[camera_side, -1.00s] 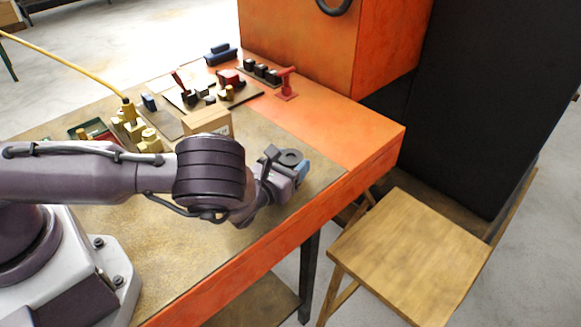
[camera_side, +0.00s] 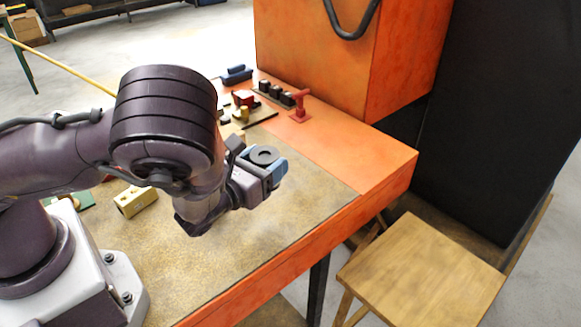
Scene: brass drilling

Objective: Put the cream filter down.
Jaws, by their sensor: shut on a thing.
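My gripper (camera_side: 276,174) is at the right-centre of the picture, above the tan mat (camera_side: 300,215). It has blue finger parts and a dark round disc on top. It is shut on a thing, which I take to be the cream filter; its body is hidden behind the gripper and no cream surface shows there. I cannot tell whether it touches the mat.
The orange bench (camera_side: 350,165) carries a red clamp-like tool (camera_side: 300,105), several dark knobs and a dark blue tool (camera_side: 235,74) at the back. A wooden stool (camera_side: 425,270) stands to the right. The mat is clear in front of and right of my gripper.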

